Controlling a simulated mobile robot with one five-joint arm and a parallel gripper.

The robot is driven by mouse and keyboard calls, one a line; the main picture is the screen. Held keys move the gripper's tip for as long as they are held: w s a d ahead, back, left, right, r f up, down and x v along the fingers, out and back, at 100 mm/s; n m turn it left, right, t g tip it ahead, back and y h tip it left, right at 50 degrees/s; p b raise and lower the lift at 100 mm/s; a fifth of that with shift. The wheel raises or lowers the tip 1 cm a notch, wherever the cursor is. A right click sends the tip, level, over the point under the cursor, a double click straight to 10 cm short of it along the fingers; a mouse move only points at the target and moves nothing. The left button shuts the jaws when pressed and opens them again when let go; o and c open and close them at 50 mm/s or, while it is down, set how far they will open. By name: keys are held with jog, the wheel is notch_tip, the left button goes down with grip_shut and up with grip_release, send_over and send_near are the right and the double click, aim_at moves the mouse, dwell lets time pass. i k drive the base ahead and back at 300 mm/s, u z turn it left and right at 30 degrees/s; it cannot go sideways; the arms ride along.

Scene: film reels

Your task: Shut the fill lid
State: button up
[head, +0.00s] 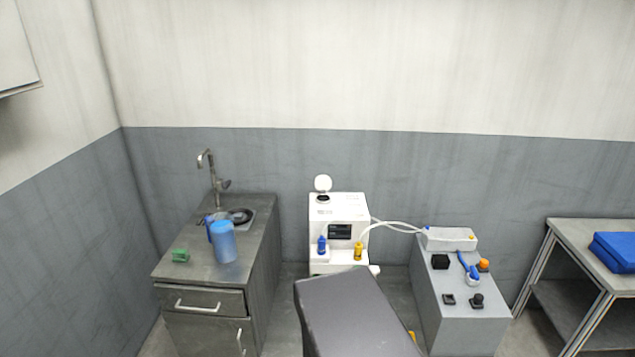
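A white machine (350,205) with a small dark screen (340,231) stands against the back wall, near the middle of the head view. The round white fill lid (323,183) stands up, open, at the top left of the machine. The dark round fill opening (323,198) shows just below and in front of it. A blue connector (322,245) and a yellow one (358,251) are on the machine's front. My gripper is not in view.
Left is a grey counter (200,270) with a sink, tap (212,170), blue jug (222,241) and green sponge (180,255). Right is a grey cabinet (465,330) with a white box (448,238) and small items. White tubes (395,225) run between machine and box. Far right stands a table (580,232).

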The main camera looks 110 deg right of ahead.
aim_at(323, 184)
jog(key=u, duration=0.05)
jog(key=k, duration=2.35)
jog(key=z, duration=1.7)
jog(key=i, duration=0.85)
jog(key=z, duration=0.05)
